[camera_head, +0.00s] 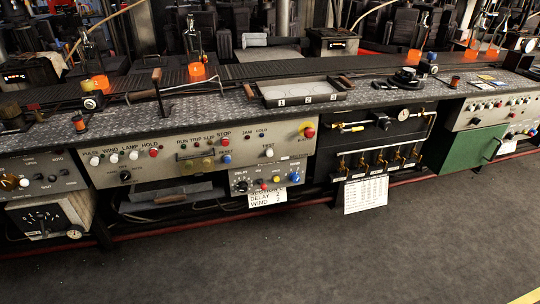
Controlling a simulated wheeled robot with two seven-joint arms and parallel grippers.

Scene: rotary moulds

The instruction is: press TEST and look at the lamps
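The white TEST button (267,154) sits under its label toward the right of the beige control panel (290,140). Nothing covers it. The lamp area (196,163), under the small labels RUN, TRIP and SLIP, is left of it and looks dull; I cannot tell whether any lamp is lit. The labels JAM and a second, blurred word stand just above left of TEST; their lamps are too small to read. A red button (223,147) is under STOP and a blue button (226,159) is below that. Neither of my grippers is in view.
A red mushroom button (309,132) is right of TEST. A smaller knob panel (240,182) hangs below, with a paper note (268,196). A tray (300,91) and upright lever (158,90) stand on the bench above. The grey floor (270,255) in front is clear.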

